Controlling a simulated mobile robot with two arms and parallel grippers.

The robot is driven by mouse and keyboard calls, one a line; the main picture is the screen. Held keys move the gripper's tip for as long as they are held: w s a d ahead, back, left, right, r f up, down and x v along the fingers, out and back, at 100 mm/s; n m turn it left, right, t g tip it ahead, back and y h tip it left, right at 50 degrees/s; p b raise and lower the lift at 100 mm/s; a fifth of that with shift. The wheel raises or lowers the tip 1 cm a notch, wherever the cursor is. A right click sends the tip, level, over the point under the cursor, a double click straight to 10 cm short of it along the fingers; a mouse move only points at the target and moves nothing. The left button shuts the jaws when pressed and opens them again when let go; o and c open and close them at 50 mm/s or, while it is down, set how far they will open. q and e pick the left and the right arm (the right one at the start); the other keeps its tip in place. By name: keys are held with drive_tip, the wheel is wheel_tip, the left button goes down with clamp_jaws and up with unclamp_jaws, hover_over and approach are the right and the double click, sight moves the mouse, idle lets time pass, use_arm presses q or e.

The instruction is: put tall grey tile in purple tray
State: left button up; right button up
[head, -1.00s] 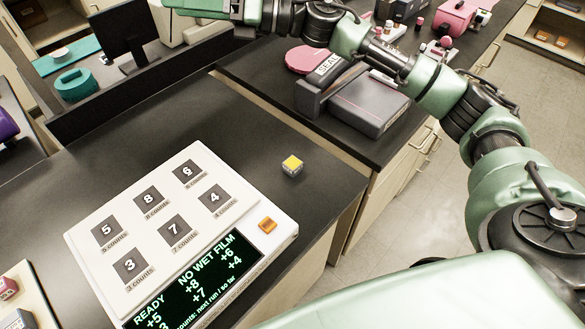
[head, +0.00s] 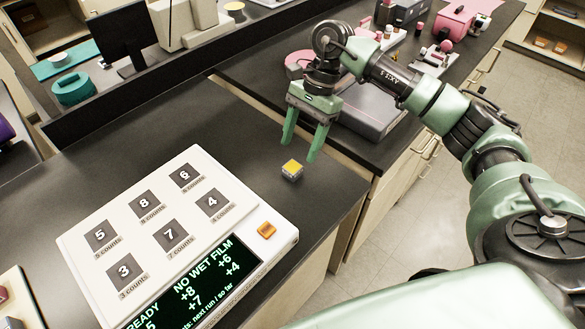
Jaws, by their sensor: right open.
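A small block (head: 291,171) with a yellow top and grey sides sits on the dark bench, right of the white panel. I cannot tell whether it is the tall grey tile. My right gripper (head: 299,150) is open and empty, its two green fingers pointing down, just above and behind the block in the picture. A purple thing (head: 6,131) is cut off at the left edge; I cannot tell whether it is the purple tray. My left gripper is not in view.
The white panel (head: 85,240) with numbered dark squares and a lit screen covers the bench's near left. A grey box (head: 372,118) lies on the right bench behind my right gripper. A monitor (head: 122,32) stands at the back left. The bench behind the panel is clear.

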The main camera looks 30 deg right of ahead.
sight(293, 166)
drive_tip(key=p+x, duration=0.2)
drive_tip(key=x, duration=0.2)
drive_tip(key=shift+s+a+f, duration=0.2)
drive_tip(key=shift+f, duration=0.05)
drive_tip(key=shift+a+f, duration=0.15)
drive_tip(key=shift+f, duration=0.25)
clamp_jaws()
